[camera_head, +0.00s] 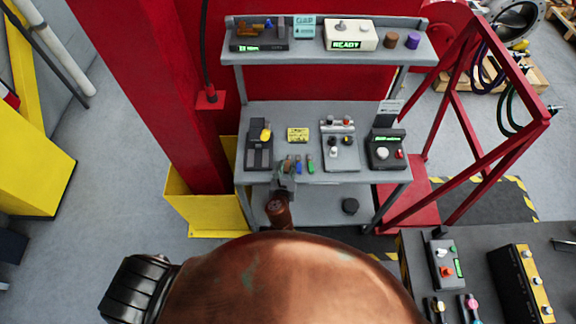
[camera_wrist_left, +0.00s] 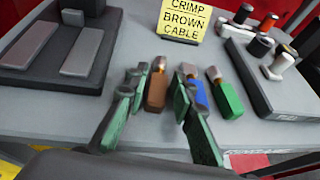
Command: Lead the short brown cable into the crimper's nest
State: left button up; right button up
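The short brown cable (camera_wrist_left: 157,90) lies on the grey bench, beside a blue cable (camera_wrist_left: 200,95) and a green cable (camera_wrist_left: 228,97). In the head view the cables show small at the bench's front edge. My left gripper (camera_head: 284,186) is at that edge; in the left wrist view its two fingers (camera_wrist_left: 157,80) are apart, with the brown cable in the gap between them. The right finger partly covers the blue cable. My right gripper is out of view.
A yellow sign (camera_wrist_left: 184,20) reading "CRIMP BROWN CABLE" stands behind the cables. A grey panel with knobs (camera_head: 340,146) and a dark box with a green display (camera_head: 386,150) stand to the right. A shelf (camera_head: 310,55) hangs above the bench's back.

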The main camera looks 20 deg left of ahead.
pick_arm(q)
jog(key=shift+w, duration=0.1)
grip_shut()
dwell(0.4)
